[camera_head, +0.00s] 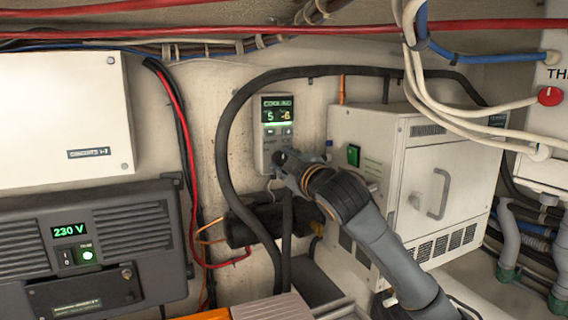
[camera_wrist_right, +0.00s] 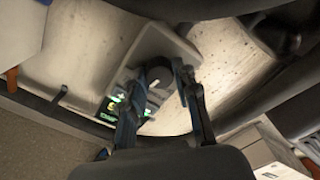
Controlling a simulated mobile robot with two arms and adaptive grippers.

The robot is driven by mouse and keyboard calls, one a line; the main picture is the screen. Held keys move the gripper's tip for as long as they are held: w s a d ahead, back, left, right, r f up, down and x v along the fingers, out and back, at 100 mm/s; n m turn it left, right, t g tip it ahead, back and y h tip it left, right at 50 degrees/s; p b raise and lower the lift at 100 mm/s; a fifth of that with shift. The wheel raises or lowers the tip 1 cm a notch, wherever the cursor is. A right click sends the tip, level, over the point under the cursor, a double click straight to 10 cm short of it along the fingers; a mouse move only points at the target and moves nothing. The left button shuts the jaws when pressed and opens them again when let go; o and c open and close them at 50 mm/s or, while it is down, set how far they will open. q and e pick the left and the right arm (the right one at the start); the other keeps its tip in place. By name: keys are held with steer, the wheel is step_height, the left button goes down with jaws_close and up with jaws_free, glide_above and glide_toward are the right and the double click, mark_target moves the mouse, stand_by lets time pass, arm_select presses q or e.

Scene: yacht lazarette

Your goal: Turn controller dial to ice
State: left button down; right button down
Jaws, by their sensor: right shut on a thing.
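The controller (camera_head: 270,115) is a small grey upright box on the back wall, with a lit display reading about 5 and -6 and small buttons beneath it. In the right wrist view the controller (camera_wrist_right: 165,42) shows tilted, its lit display partly behind a finger. Its dial (camera_wrist_right: 157,72) is a dark round knob between my fingertips. My right gripper (camera_head: 279,162) reaches the controller's lower part from the right and is shut on the dial. In the head view it hides the dial, and I cannot read the dial's marks. My left gripper is not in view.
A black hose (camera_head: 222,130) loops around the controller. A white cabinet (camera_head: 390,150) with a handle stands close on the right, near my right arm. A dark 230 V unit (camera_head: 150,235) and a white box (camera_head: 60,120) are on the left. Cables run overhead.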

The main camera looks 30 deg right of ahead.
steer(key=shift+f+m, duration=0.2)
steer(key=shift+m, duration=0.7)
steer(key=c, duration=1.1)
jaws_free()
steer(key=shift+c, duration=0.2)
steer(key=shift+o, duration=0.7)
steer(key=shift+r, duration=0.1)
steer(key=s, duration=1.2)
steer(key=shift+a, duration=0.35)
